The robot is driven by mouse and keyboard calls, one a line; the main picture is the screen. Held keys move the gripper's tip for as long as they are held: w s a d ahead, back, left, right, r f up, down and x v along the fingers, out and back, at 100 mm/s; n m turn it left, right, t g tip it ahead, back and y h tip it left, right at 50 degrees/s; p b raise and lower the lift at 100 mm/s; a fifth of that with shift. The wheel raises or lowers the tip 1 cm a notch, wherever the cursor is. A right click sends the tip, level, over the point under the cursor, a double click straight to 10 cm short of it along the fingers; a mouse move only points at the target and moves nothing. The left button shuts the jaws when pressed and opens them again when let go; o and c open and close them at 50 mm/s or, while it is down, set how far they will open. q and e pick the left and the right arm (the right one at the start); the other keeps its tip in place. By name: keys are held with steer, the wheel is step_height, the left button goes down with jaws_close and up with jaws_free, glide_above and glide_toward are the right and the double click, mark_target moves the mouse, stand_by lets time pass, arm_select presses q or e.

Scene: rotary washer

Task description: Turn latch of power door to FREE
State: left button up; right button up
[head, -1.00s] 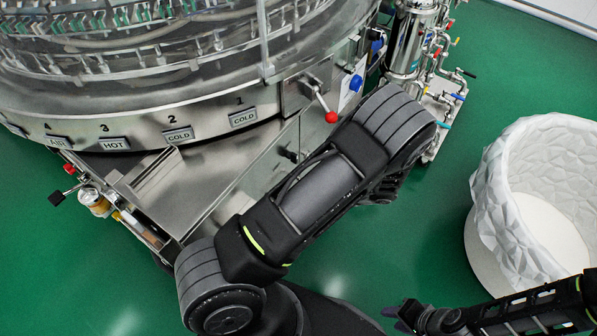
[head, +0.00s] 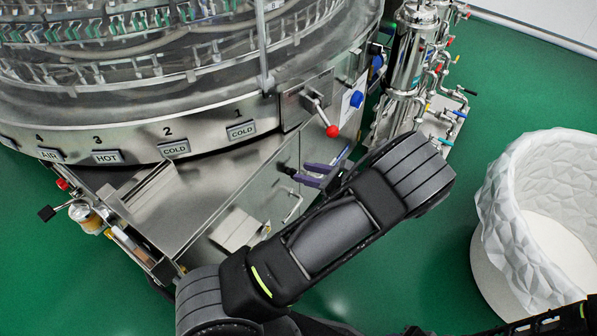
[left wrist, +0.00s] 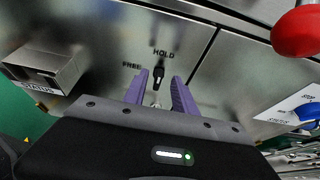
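The latch (left wrist: 158,76) is a small dark knob on the steel power door panel (left wrist: 95,85) in the left wrist view. It stands roughly upright, below the HOLD label (left wrist: 163,52); the FREE label (left wrist: 132,65) is to its left. My left gripper (left wrist: 160,80) is open, with its purple fingers on either side of the latch and a visible gap to each. In the head view, the left gripper (head: 300,172) is at the panel, beside the small black latch (head: 286,170). My right gripper (head: 417,331) is barely in the head view at the bottom edge.
A red-knobbed lever (head: 331,131) sticks out above the left gripper, with a blue knob (head: 356,99) to its right. A steel box (left wrist: 45,70) juts out left in the left wrist view. A white bin (head: 500,220) stands right on open green floor.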

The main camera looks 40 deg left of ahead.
mark_target(295, 170)
arm_select(q)
steer(key=shift+x, duration=1.7)
steer(key=shift+c, duration=0.3)
steer(key=shift+d, duration=0.1)
jaws_close()
